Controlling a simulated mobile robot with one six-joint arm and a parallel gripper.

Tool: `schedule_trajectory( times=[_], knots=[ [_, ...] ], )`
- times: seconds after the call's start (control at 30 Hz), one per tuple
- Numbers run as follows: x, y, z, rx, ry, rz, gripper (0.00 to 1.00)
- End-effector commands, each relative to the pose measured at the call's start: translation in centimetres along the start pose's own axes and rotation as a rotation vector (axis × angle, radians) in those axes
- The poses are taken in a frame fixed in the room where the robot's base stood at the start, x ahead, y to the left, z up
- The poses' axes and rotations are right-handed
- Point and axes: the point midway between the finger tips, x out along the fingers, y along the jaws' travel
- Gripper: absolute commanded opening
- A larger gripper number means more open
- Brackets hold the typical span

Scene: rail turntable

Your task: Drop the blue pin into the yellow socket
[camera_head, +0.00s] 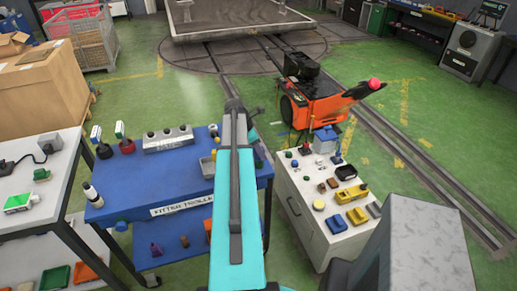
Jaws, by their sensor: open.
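My teal and grey arm rises through the middle of the view, over the blue table. My gripper does not show; the arm hides the space behind it. No blue pin stands out clearly. A yellow block (351,194) and a smaller yellow piece (357,216) lie on the cabinet top. I cannot tell which is the yellow socket.
The blue table (110,211) carries a pale block with several holes (168,138) and bottles. The white cabinet (300,222) holds several small parts and a blue piece (337,224). An orange cart (318,104) stands behind it. A white bench (55,190) is at left. Green floor lies behind.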

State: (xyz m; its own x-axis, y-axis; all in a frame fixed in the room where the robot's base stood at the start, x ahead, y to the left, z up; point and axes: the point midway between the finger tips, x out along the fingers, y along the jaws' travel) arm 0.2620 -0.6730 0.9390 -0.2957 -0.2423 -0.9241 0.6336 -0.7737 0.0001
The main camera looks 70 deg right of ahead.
Motion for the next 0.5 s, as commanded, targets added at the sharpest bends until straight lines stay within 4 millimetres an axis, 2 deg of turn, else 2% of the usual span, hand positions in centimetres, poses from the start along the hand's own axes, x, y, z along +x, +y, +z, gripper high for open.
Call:
schedule_trajectory(
  times=[0.2,0.47,0.5],
  knots=[
    [0.01,0.0,0.03,0.0,0.0,0.0,0.45],
    [0.01,-0.02,0.06,0.001,0.0,0.0,0.01],
    [0.01,-0.02,0.06,0.001,0.0,0.0,0.0]
  ],
)
